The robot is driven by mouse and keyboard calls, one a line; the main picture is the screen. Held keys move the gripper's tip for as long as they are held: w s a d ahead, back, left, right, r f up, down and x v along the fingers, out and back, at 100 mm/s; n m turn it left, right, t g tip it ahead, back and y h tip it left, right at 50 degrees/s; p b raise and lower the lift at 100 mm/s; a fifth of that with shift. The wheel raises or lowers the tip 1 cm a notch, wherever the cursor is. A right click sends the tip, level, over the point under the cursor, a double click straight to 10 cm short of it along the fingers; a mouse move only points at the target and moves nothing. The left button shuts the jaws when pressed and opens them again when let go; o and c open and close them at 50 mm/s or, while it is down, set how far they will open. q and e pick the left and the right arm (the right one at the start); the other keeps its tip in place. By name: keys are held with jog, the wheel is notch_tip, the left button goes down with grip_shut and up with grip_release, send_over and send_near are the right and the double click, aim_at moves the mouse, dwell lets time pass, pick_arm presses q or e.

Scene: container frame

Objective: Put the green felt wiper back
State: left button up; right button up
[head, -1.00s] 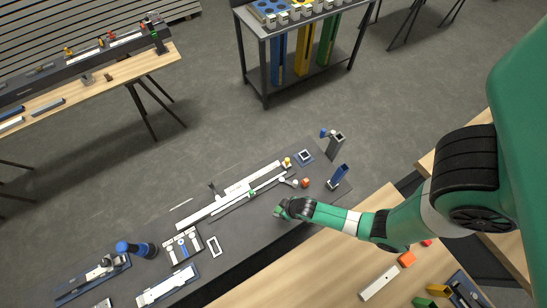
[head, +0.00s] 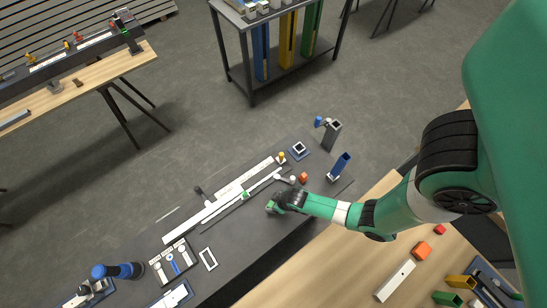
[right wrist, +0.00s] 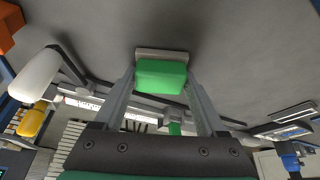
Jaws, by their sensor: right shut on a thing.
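The green felt wiper (right wrist: 161,77) is a small green block with a pale strip along its far edge. My right gripper (head: 272,206) is shut on it, and the wiper sits between the two fingertips in the right wrist view. In the head view it shows as a small green spot at the fingertips, over the dark bench top (head: 232,240). I cannot tell whether it touches the bench. My left gripper is not in view.
A long white rail (head: 220,205) lies behind the gripper. An orange piece (head: 303,178), a blue upright holder (head: 340,166) and a dark square post (head: 331,134) stand to the right. A black-and-white frame (head: 208,258) lies to the left. Bench around the gripper is mostly clear.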

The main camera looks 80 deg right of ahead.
jog(key=shift+f, duration=0.15)
jog(key=o, duration=1.4)
jog(key=shift+r, duration=0.35)
jog(key=p+v, duration=0.5)
jog(key=v, duration=0.6)
jog(key=shift+s+r, duration=0.25)
jog(key=shift+a, duration=0.1)
